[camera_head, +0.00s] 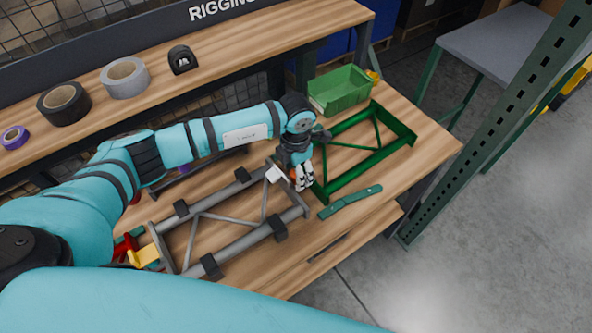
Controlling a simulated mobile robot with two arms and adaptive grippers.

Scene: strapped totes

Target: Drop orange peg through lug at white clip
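The grey tubular frame (203,239) lies on the wooden bench with the white clip (276,174) at its far right corner. My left gripper (303,185) points down just right of the white clip, between the grey frame and the green frame (366,110). A small orange patch, likely the orange peg (293,174), shows at the left side of its fingers. The fingers hide most of it, and I cannot tell whether they grip it. The lug is too small or hidden to make out. My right gripper is out of view.
A yellow clip (145,256) sits at the grey frame's near left corner, with a red part (125,247) beside it. A green strap piece (350,202) lies in front of the green frame. A green bin (340,92) stands behind. Tape rolls (124,78) are on the shelf.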

